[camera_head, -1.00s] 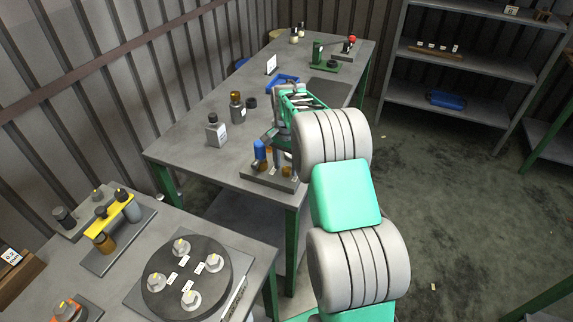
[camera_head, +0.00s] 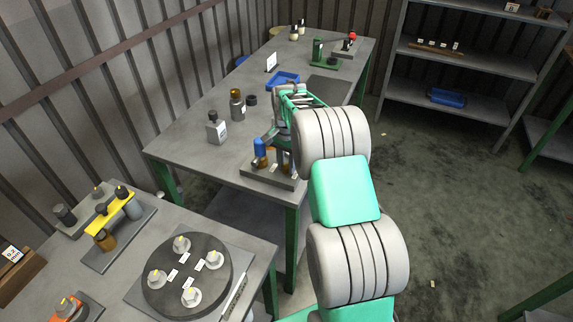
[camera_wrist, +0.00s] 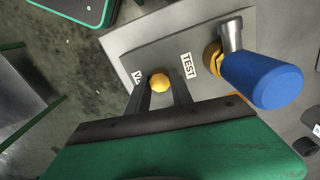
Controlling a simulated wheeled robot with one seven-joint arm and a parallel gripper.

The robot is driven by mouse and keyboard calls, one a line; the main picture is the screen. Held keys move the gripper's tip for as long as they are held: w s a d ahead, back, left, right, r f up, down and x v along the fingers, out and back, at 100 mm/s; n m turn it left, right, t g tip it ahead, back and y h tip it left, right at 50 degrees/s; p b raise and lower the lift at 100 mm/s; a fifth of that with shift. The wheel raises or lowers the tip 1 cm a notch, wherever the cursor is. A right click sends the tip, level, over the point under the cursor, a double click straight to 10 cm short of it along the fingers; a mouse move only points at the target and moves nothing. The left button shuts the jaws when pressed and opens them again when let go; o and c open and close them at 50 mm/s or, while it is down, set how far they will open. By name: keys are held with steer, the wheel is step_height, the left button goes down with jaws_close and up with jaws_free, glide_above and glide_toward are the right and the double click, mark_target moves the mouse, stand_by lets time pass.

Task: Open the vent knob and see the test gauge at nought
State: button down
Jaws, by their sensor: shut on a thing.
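The vent knob (camera_wrist: 159,83) is a small yellow-orange faceted knob on a grey plate (camera_wrist: 150,50) in the wrist view. A label starting "VE" (camera_wrist: 138,76) lies beside it, partly covered by a finger. My gripper (camera_wrist: 162,88) is shut on the knob, one dark finger on each side. A "TEST" label (camera_wrist: 188,65) is to its right, near a metal post with a blue handle (camera_wrist: 262,80). In the head view, the rig's base (camera_head: 257,175) is at the near end of the long table, and my arm hides much of it. I cannot make out a gauge face or needle.
A blue tray (camera_head: 284,80) lies farther back. A nearer bench holds a round dark plate (camera_head: 205,250) with several knobs.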

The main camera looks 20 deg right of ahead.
steer(key=shift+n, duration=0.4)
steer(key=n+b, duration=0.1)
steer(key=n, duration=0.3)
steer(key=shift+n, duration=0.4)
steer(key=n+b, duration=0.1)
steer(key=n, duration=0.9)
steer(key=shift+n+b, duration=0.4)
steer(key=n, duration=0.5)
steer(key=shift+a, duration=0.1)
steer(key=shift+n, duration=0.3)
steer(key=c, duration=1.1)
jaws_free()
